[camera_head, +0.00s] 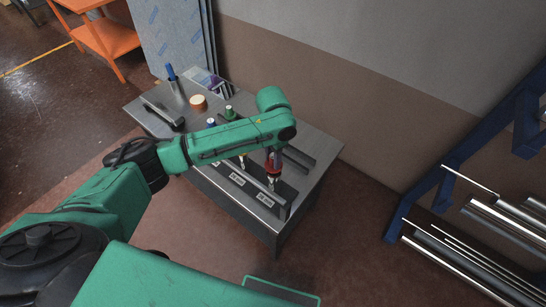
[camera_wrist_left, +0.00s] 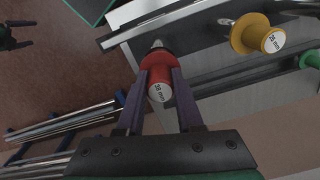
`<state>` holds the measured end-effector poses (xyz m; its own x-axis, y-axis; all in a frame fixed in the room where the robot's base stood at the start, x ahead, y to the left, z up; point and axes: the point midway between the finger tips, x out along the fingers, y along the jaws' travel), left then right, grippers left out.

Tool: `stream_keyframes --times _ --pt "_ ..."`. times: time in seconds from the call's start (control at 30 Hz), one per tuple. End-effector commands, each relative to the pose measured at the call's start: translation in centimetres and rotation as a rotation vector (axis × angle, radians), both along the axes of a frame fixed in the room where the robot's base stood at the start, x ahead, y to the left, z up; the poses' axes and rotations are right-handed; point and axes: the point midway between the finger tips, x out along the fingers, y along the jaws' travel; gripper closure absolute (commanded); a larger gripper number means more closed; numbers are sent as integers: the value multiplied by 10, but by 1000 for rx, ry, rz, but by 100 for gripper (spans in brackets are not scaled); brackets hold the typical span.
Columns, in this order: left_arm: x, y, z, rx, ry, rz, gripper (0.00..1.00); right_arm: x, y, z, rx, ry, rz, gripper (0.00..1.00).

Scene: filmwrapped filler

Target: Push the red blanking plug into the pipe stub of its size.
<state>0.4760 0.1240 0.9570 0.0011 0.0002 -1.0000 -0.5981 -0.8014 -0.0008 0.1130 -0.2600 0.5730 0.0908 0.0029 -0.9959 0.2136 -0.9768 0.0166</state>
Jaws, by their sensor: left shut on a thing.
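My left gripper (camera_head: 273,168) is shut on the red plug (camera_head: 273,178), over the near right part of the metal table. In the left wrist view the gripper (camera_wrist_left: 160,82) grips the sides of the red plug (camera_wrist_left: 158,70); its white end face carries a size in mm. A pale metal tip shows past the plug; I cannot tell whether it is the plug's nose or a pipe stub. A yellow plug (camera_wrist_left: 256,36) marked 26 mm lies to the right. A green plug (camera_head: 229,113) and a blue plug (camera_head: 211,123) stand behind my arm. I cannot make out the stub openings.
The metal table (camera_head: 318,148) bears a labelled dark rail along its near side, partly under my arm. An orange round item (camera_head: 198,102) and a blue-handled tool (camera_head: 172,74) are at its back left. A rack of metal bars (camera_head: 480,225) stands at right.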

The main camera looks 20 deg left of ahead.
Motion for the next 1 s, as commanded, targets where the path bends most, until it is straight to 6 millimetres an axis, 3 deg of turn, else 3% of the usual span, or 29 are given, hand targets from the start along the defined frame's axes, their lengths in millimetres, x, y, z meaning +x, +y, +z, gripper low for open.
stream_keyframes --times 1.0 --pt "0 0 -26 0 0 0 100 0 1 -8 1 -1 -1 0"
